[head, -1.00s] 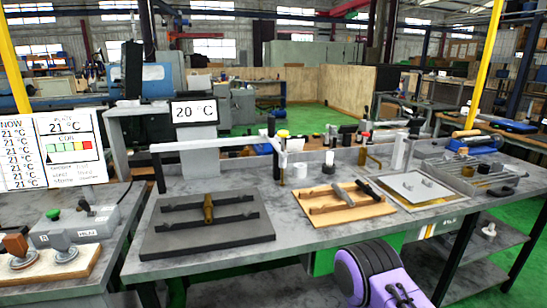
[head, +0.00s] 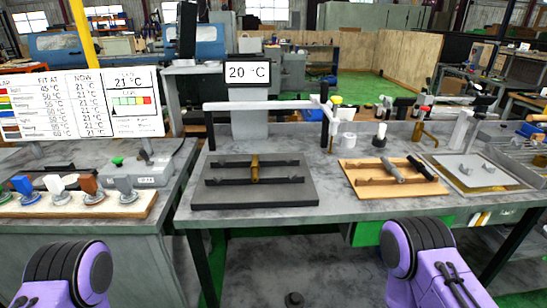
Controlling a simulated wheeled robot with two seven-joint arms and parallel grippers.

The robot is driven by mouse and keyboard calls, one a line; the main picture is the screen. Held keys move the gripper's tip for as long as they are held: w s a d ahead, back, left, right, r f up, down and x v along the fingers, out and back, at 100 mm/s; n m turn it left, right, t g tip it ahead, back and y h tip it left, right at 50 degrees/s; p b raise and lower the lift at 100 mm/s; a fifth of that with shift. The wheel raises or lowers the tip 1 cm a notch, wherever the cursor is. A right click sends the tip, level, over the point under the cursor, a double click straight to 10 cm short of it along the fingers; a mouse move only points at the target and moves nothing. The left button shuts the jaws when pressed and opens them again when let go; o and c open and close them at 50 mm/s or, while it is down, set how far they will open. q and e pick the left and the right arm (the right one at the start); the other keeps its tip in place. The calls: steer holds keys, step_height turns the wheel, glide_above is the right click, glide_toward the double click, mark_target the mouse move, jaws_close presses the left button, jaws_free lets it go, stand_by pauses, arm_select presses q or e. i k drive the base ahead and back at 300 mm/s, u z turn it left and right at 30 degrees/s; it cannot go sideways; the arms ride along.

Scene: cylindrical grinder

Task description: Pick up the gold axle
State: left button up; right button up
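A short gold-brown piece (head: 254,170), which looks like the gold axle, lies across two dark bars on a black plate (head: 220,197) on the grey bench. Its far end stands a little higher in the picture. My arms show only as purple links with black joints, at the bottom left and bottom right. Both grippers are out of the frame, and nothing touches the gold piece.
A wooden board with dark parts (head: 367,187) and a white tray (head: 460,180) lie to the right. Coloured knobs (head: 95,191) stand on the left bench.

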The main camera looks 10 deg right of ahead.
mark_target(255, 169)
steer(key=z, duration=0.3)
steer(key=k, duration=0.35)
steer(key=u, duration=0.75)
steer(key=i, duration=0.75)
steer(key=z, duration=0.35)
